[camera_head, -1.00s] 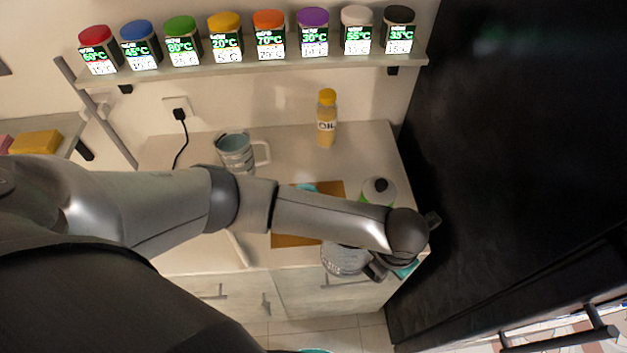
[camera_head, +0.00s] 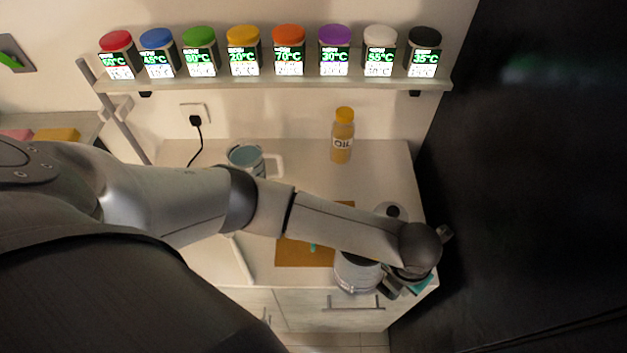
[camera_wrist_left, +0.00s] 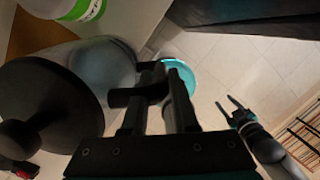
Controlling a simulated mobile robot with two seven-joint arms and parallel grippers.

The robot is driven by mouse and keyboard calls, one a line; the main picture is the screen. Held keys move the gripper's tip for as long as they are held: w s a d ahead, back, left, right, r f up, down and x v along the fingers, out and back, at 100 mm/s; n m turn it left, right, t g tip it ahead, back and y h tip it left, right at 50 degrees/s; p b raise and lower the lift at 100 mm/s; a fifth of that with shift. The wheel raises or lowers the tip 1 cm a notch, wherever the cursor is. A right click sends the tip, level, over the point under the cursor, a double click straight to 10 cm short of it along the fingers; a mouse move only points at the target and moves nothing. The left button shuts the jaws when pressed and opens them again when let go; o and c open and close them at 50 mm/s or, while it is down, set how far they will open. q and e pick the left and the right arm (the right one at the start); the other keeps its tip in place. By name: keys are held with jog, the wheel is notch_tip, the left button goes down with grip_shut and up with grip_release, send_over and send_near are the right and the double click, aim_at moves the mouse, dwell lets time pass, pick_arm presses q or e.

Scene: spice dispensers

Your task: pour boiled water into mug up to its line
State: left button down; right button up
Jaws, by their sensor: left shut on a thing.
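The kettle (camera_head: 358,272) is clear-bodied with a black handle and stands at the counter's front right corner. My left gripper (camera_wrist_left: 155,95) is shut on its dark handle in the wrist view, where the round black lid (camera_wrist_left: 45,105) shows at the left. My forearm and wrist hide part of the kettle in the head view, and I cannot tell whether it is lifted. The see-through bluish mug (camera_head: 246,158) with a pale handle stands at the back left of the counter, its lower part hidden by my arm. My right gripper (camera_wrist_left: 232,112) is open and empty, low above the floor.
An oil bottle (camera_head: 342,138) stands at the counter's back. A brown board (camera_head: 300,252) and a white canister (camera_head: 390,208) lie near my forearm. Several coloured-lid spice dispensers fill the shelf (camera_head: 270,86) above. A dark tall panel (camera_head: 520,190) bounds the right side.

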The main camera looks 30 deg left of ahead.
pick_arm(q)
jog(key=shift+w+a+r+h+p, duration=0.1)
jog(key=shift+a+r+h+p, duration=0.1)
jog(key=shift+a+r+h, duration=0.3)
jog(key=shift+w+a+r+h+p, duration=0.15)
jog(key=shift+r+h, duration=0.15)
jog(key=shift+r, duration=0.35)
jog(key=a+r+h, duration=0.1)
jog(key=w+a+r+g+h, duration=0.1)
jog(key=a+r+h, duration=0.1)
jog(key=shift+w+a+r+n+g+h, duration=0.15)
jog(key=shift+a+r+h, duration=0.1)
jog(key=shift+a+h, duration=0.35)
jog(key=shift+w+a+r+n+g+h, duration=0.15)
jog(key=shift+a+r+h, duration=0.2)
jog(key=shift+a, duration=0.3)
jog(key=shift+w+a+r+h, duration=0.25)
jog(key=shift+a+r+h, duration=0.35)
jog(key=shift+a+h, duration=0.15)
jog(key=shift+a+r+g+h, duration=0.3)
jog(key=shift+a+r+h, duration=0.1)
jog(key=shift+r+h, duration=0.25)
jog(key=shift+w, duration=0.1)
jog(key=shift+a+r, duration=0.1)
jog(key=shift+r, duration=0.05)
